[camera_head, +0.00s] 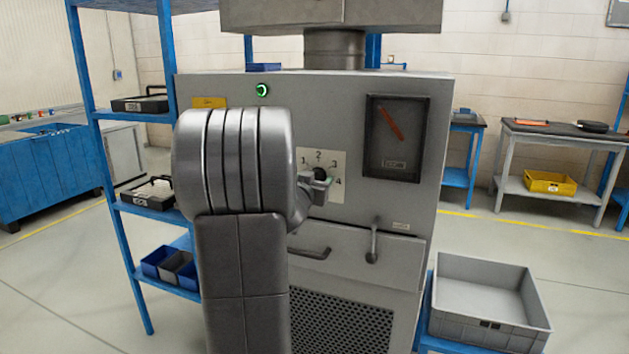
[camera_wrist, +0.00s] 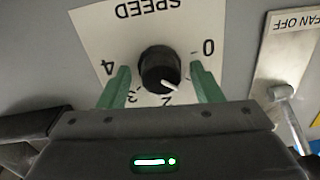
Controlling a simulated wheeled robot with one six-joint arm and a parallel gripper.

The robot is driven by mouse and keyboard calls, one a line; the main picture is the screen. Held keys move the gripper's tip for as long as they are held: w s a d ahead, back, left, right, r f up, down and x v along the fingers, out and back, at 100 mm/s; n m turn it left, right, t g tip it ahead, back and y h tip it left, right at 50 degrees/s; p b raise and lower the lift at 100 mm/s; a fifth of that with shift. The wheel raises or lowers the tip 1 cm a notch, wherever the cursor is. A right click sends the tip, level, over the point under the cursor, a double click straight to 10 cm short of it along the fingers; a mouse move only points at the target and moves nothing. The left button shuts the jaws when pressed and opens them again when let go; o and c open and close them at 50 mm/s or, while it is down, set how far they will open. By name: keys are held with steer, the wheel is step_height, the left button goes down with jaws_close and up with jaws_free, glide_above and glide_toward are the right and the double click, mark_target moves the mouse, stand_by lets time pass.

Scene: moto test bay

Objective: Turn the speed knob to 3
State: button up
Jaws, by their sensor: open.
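The black round speed knob (camera_wrist: 159,70) sits on a white dial plate (camera_wrist: 88,30) that appears upside down in the wrist view. Its white pointer line aims between 1 and 2, as far as I can tell. My gripper (camera_wrist: 160,75) is open, with one green finger on each side of the knob and visible gaps between.
The grey machine panel (camera_head: 345,110) carries a lit green button (camera_head: 262,89), a gauge (camera_head: 394,138) and a lever (camera_head: 374,243). A fan-off switch (camera_wrist: 283,91) stands right of the dial in the wrist view. A grey crate (camera_head: 490,325) is at lower right.

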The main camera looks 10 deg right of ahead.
steer(key=c, duration=0.9)
steer(key=m+h+b, duration=0.1)
steer(key=m+b, duration=0.3)
steer(key=m, duration=0.6)
steer(key=m+b, duration=0.5)
steer(key=m, duration=0.5)
steer(key=shift+h, duration=0.4)
steer(key=shift+r+m, duration=0.1)
steer(key=shift+m, duration=0.4)
